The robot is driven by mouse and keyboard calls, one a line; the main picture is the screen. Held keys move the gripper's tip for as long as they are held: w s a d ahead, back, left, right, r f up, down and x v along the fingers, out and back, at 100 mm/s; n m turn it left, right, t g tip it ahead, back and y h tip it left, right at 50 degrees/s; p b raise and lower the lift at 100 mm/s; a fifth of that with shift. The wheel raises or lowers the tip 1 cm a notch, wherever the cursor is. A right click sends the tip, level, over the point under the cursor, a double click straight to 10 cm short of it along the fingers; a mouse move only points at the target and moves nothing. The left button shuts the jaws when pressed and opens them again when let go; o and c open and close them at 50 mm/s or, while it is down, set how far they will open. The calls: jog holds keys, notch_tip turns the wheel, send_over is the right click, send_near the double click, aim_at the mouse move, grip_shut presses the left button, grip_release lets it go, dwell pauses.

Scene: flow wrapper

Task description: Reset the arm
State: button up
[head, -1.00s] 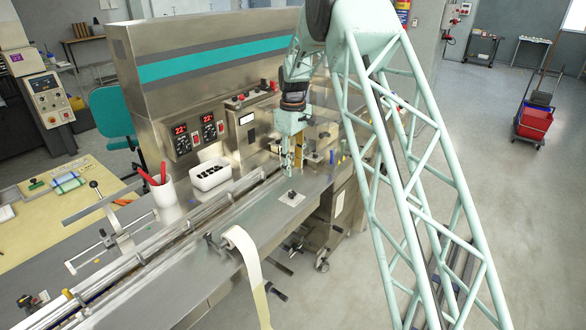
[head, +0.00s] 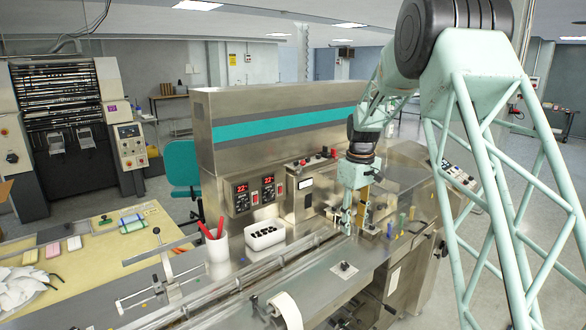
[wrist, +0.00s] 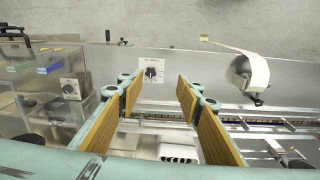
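My gripper (head: 354,226) hangs fingers-down over the steel deck of the flow wrapper (head: 330,262). In the wrist view my gripper (wrist: 160,96) shows two yellow-padded fingers spread wide apart, with nothing between them. A small square plate with a black knob (head: 343,269) lies on the deck in front of and below the gripper. The knob plate also shows in the wrist view (wrist: 151,72), just past the fingertips. My arm reaches in from the upper right.
A white bin of dark pieces (head: 265,236) and a cup with red handles (head: 216,254) stand left of the gripper. A pale film strip (head: 287,308) hangs at the front edge. Small coloured upright parts (head: 402,222) stand to the right. The tall cabinet (head: 285,125) rises behind.

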jog(key=s+r+m+t+b, duration=0.1)
jog(key=s+r+m, duration=0.1)
jog(key=s+r, duration=1.1)
jog(key=s+r+m+t, duration=0.15)
jog(key=s+r, duration=0.65)
jog(key=s, duration=0.8)
jog(key=s+f+m+t+b, duration=0.1)
jog(key=s+f+m, duration=0.1)
jog(key=s, duration=3.1)
jog(key=shift+s+f+m+b, duration=0.3)
jog(key=shift+f+m, duration=0.1)
jog(key=shift+m, duration=0.45)
jog(key=shift+w, duration=0.1)
jog(key=c, duration=0.4)
